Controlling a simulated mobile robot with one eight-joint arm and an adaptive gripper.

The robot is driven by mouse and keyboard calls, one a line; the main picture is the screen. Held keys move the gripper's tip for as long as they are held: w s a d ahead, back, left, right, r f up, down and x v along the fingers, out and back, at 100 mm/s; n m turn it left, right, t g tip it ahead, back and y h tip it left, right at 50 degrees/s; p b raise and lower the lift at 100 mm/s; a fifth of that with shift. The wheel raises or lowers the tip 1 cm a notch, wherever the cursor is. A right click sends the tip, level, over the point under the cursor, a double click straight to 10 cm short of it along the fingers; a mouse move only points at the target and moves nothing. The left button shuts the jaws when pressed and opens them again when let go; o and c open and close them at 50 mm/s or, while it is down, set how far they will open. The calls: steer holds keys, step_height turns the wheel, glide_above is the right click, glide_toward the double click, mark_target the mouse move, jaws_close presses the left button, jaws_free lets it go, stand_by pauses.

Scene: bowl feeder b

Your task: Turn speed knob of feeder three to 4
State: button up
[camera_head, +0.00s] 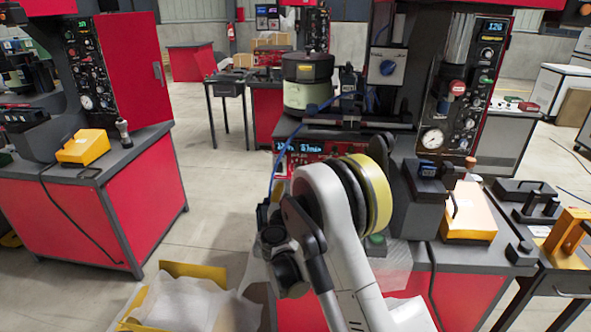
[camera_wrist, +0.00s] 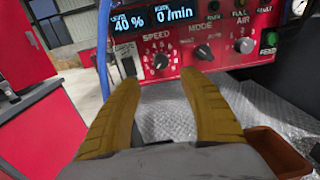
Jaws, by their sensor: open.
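The speed knob (camera_wrist: 161,62) is a small black knob with a number scale around it, on a red control panel (camera_wrist: 222,79) under the label SPEED. Its exact pointer position is too small to tell. The display (camera_wrist: 150,19) above reads 40 % and 0 /min. My gripper (camera_wrist: 163,82) is open and empty, its two yellow fingers spread below and on either side of the knob, apart from it. In the head view the red panel (camera_head: 303,148) shows behind my arm, below the round bowl feeder (camera_head: 307,82). No feeder number is readable.
A mode knob (camera_wrist: 203,52), an air knob (camera_wrist: 244,46) and a green button (camera_wrist: 268,51) sit right of the speed knob. A switch (camera_wrist: 127,64) and blue cable (camera_wrist: 103,50) are to its left. A brown tray (camera_wrist: 278,152) lies at lower right.

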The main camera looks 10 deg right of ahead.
steer(key=b+x, duration=0.2)
steer(key=x, duration=0.8)
steer(key=shift+d+b, duration=0.15)
steer(key=shift+b, duration=0.2)
steer(key=shift+w, duration=0.15)
jaws_close()
